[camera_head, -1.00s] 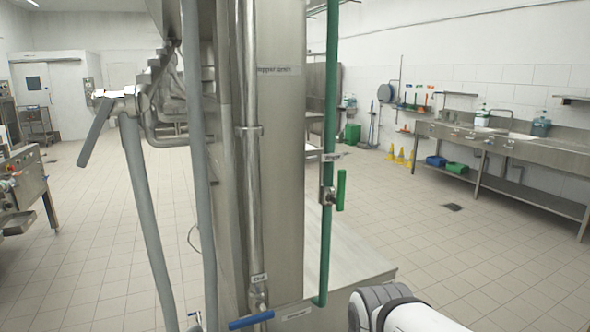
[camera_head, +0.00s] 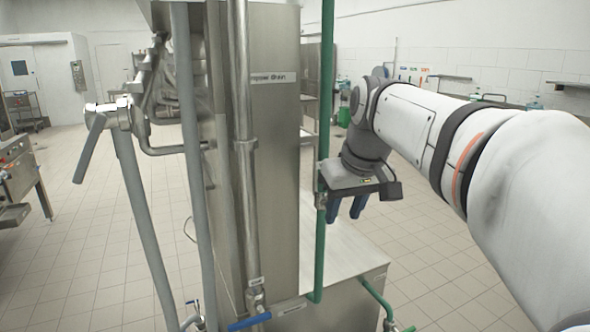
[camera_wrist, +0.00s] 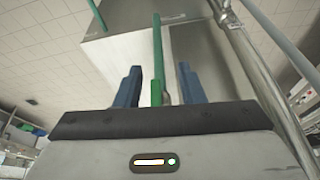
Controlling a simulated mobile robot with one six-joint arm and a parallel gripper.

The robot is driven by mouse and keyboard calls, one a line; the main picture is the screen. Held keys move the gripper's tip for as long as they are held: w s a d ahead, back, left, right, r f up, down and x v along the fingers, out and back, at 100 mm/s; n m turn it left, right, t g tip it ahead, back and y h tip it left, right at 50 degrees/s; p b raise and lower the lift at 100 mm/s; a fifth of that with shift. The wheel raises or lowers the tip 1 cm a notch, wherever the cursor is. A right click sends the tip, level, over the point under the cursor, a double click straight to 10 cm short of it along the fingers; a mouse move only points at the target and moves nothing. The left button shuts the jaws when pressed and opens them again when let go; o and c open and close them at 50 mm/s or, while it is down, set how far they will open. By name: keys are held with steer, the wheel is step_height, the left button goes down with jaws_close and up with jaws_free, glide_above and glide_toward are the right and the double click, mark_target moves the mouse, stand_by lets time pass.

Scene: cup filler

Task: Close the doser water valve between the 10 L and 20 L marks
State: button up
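A green pipe (camera_head: 327,100) runs down the front of the steel cabinet (camera_head: 275,150). A valve body (camera_head: 320,200) sits on it. My gripper (camera_head: 345,207) is beside this valve, fingers pointing down, and hides its green handle in the head view. In the wrist view, my gripper (camera_wrist: 158,85) is open, with blue fingers apart on either side of the green handle (camera_wrist: 156,95). Contact cannot be told. A blue-handled valve (camera_head: 250,321) is low on the steel pipe. I cannot read which label names the doser water valve, and no litre marks are readable.
A grey lever (camera_head: 90,148) and grey hoses (camera_head: 150,220) are at the left. A steel pipe (camera_head: 241,120) stands left of the green pipe. A low steel box (camera_head: 345,265) lies below my gripper.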

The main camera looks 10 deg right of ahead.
steer(key=w+r+n+p, duration=0.1)
steer(key=w+r, duration=0.3)
steer(key=r, duration=0.4)
steer(key=x, duration=0.7)
steer(key=shift+t, duration=0.4)
steer(key=shift+w+d, duration=0.1)
steer(key=shift+c, duration=0.2)
jaws_close()
